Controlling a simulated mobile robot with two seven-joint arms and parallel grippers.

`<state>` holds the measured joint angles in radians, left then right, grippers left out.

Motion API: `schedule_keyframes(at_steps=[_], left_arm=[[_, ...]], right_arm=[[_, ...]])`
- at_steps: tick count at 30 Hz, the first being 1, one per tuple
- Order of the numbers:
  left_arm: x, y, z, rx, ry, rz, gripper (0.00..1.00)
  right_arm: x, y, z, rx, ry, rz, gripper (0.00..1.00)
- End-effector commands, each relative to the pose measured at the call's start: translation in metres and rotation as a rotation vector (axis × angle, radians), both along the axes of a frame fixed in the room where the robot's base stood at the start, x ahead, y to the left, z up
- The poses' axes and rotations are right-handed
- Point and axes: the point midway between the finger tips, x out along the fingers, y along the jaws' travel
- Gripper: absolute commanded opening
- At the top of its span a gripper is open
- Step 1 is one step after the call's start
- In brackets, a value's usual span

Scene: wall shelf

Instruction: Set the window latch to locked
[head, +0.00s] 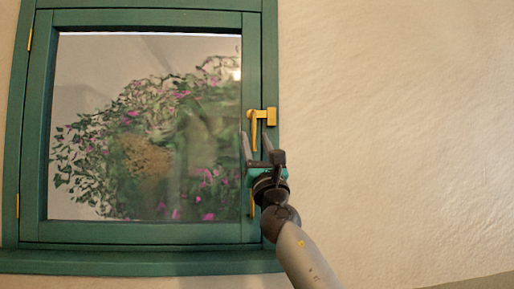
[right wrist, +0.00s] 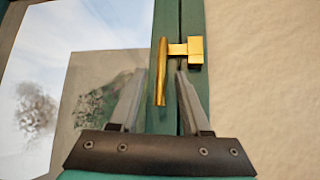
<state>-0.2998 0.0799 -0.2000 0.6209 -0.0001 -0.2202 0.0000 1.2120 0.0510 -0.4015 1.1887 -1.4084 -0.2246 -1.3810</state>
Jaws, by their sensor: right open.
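A green-framed window (head: 34,130) with a glass pane is in the wall. Its upper yellow latch (head: 254,128) is on the right side of the frame, with the handle hanging down and a block (head: 271,117) to its right. In the right wrist view, the latch handle (right wrist: 161,72) points down, joined by a short bar to the block (right wrist: 196,51). My right gripper (head: 256,140) is open and empty, just below the latch. In the wrist view its fingers (right wrist: 157,88) stand either side of the handle's lower part; whether they touch it I cannot tell. My left gripper is not in view.
Another yellow piece (head: 252,203) is lower on the frame, partly hidden by my right arm. Yellow hinges (head: 29,39) are on the left side. A green sill (head: 130,262) runs below the window. The wall (head: 400,120) to the right is bare.

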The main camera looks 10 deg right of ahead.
Motion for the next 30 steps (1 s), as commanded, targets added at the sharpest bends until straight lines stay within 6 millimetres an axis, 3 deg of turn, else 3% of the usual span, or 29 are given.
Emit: schedule_keyframes(at_steps=[11, 30], left_arm=[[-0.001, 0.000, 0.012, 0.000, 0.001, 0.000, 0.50], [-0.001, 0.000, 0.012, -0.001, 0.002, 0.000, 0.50]], right_arm=[[-0.018, -0.003, -0.018, 0.000, 0.002, 0.002, 0.47], [-0.086, -0.015, -0.089, 0.000, 0.002, 0.001, 0.47]])
